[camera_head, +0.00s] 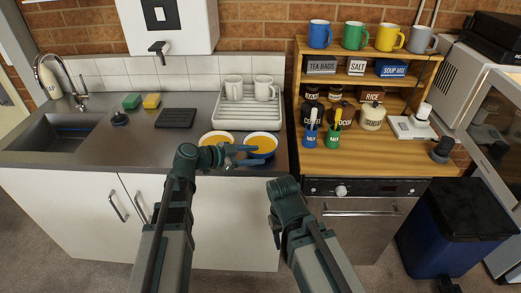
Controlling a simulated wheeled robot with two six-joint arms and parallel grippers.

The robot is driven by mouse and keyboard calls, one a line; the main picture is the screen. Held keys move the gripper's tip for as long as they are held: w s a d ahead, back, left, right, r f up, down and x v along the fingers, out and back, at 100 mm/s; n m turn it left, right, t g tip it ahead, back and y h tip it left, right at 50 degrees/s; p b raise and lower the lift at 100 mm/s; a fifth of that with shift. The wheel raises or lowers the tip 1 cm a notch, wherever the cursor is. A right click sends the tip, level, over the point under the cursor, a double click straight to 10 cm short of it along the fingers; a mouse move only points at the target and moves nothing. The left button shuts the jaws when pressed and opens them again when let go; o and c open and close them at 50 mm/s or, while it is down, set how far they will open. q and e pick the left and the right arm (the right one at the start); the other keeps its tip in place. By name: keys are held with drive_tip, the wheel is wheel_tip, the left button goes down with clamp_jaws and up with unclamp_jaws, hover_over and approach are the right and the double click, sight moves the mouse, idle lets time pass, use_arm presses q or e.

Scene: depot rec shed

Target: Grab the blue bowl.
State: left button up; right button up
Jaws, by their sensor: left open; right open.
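Two bowls with yellow-orange insides and pale rims sit near the front edge of the counter. The left bowl (216,138) is partly hidden behind my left arm. The right bowl (263,142) shows bluish colour low on its near side, so it looks like the blue bowl, though my gripper covers part of it. My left gripper (254,155) is open, with its fingers pointing right at the near side of this bowl. I cannot tell whether they touch it. My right gripper (274,232) is open and empty, low in front of the cabinet, apart from the bowls.
A white drying rack (233,117) with two white mugs stands behind the bowls. A wooden shelf (298,75) with coloured mugs, jars and signs stands to the right. A sink (52,135), sponges and a black mat (174,118) are at left.

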sight(267, 156)
use_arm(q)
drive_tip(key=b+x, duration=0.2)
drive_tip(key=x, duration=0.3)
drive_tip(key=shift+w+d+f, duration=0.1)
drive_tip(key=shift+d+f, duration=0.1)
clamp_jaws()
idle(1.2)
